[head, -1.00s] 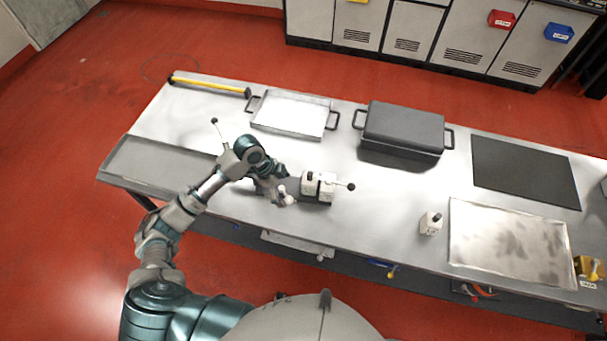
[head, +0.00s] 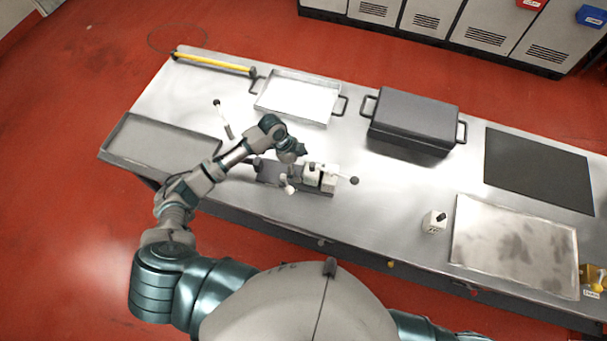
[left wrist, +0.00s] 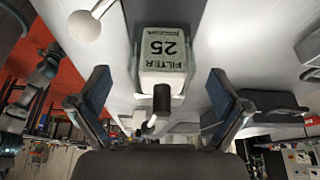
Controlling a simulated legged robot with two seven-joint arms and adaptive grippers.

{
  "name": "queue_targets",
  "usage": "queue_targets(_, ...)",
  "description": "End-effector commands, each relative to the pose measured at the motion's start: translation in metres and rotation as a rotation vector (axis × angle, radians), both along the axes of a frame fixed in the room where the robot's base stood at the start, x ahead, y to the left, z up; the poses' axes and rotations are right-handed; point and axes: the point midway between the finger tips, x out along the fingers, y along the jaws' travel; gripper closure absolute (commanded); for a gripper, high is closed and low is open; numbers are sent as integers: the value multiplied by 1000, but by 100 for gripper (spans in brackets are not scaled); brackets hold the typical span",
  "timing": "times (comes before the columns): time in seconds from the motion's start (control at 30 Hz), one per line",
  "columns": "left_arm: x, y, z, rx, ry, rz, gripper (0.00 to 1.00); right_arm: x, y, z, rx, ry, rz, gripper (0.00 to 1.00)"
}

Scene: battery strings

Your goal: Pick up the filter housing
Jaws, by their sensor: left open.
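The filter housing, a white block with an upside-down "FILTER 25" label and a dark stub, shows in the left wrist view (left wrist: 162,52). It lies between the two spread blue-grey fingers of my left gripper (left wrist: 160,92), with a gap on both sides. In the head view the left gripper (head: 300,158) is at a white block (head: 311,177) on a dark base, which appears to be this housing. The gripper partly hides it. My right gripper is out of view.
A lever with a dark knob (head: 354,181) sticks out right of the block. A smaller white block (head: 432,223) stands farther right, by a metal sheet (head: 510,245). A handled tray (head: 297,98) and dark case (head: 413,120) stand behind. An upright stick (head: 223,120) is at left.

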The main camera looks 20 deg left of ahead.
Motion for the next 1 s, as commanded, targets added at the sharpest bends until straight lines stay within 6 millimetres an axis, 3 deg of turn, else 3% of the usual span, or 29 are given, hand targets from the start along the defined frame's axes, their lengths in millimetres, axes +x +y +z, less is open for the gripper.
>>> queue_targets(0.13, 1, -2, -11, -2, 2, 1, 0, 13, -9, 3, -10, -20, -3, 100)
queue_targets(0.4, 5, -14, -48, -3, 3, 2, 0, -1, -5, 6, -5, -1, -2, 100)
queue_targets(0.7, 5, -18, -52, 1, 0, 1, 3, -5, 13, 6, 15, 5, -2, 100)
queue_targets(1.0, 6, -17, -52, -1, 0, 1, 78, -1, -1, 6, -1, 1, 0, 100)
